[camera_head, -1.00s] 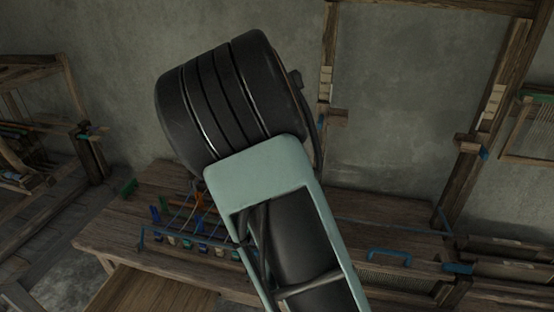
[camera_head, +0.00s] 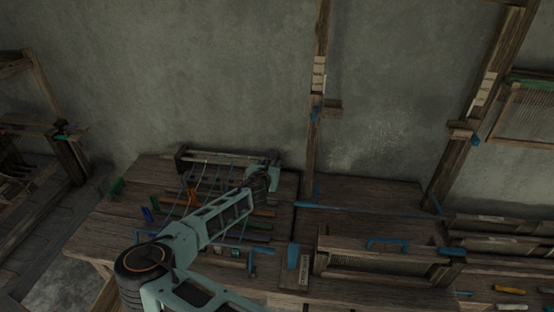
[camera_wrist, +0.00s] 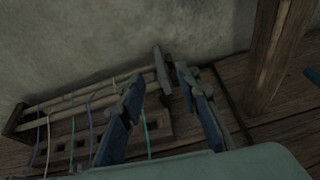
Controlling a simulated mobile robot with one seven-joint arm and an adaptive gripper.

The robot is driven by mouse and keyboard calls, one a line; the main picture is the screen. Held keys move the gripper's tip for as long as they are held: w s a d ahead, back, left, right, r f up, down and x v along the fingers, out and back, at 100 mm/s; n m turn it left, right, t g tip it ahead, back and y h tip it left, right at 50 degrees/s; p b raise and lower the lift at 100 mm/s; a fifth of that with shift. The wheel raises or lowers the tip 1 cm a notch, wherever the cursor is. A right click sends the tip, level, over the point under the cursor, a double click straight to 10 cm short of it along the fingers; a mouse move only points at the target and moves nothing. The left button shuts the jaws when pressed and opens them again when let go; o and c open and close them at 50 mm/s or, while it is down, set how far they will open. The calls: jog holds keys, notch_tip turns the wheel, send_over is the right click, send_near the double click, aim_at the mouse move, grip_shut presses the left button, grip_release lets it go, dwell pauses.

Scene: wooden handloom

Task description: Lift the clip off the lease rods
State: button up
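The lease rods (camera_wrist: 80,97) are two pale rods lying side by side at the back of the wooden table, with coloured threads running from them. In the head view the rods (camera_head: 215,157) run along the table's back edge. A grey piece (camera_wrist: 161,68), which looks like the clip, stands across their right end in the wrist view. My gripper (camera_wrist: 157,75) is open, with its two fingers apart on either side of this piece. I cannot tell whether they touch it. In the head view my gripper (camera_head: 266,166) is at the rods' right end, hiding the clip.
A wooden end block (camera_wrist: 14,120) holds the rods' left end. The wall (camera_head: 230,80) is close behind. A wooden post (camera_head: 317,110) rises right of my gripper.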

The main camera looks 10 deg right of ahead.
aim_at(274, 162)
jog(key=shift+n, duration=0.4)
jog(key=shift+a+p+x, duration=0.15)
jog(key=shift+p+x, duration=0.5)
jog(key=shift+x, duration=2.15)
jog(key=shift+a+p+x, duration=0.1)
jog(key=shift+p+x, duration=0.5)
jog(key=shift+x, duration=2.2)
jog(key=shift+f, duration=0.2)
grip_shut()
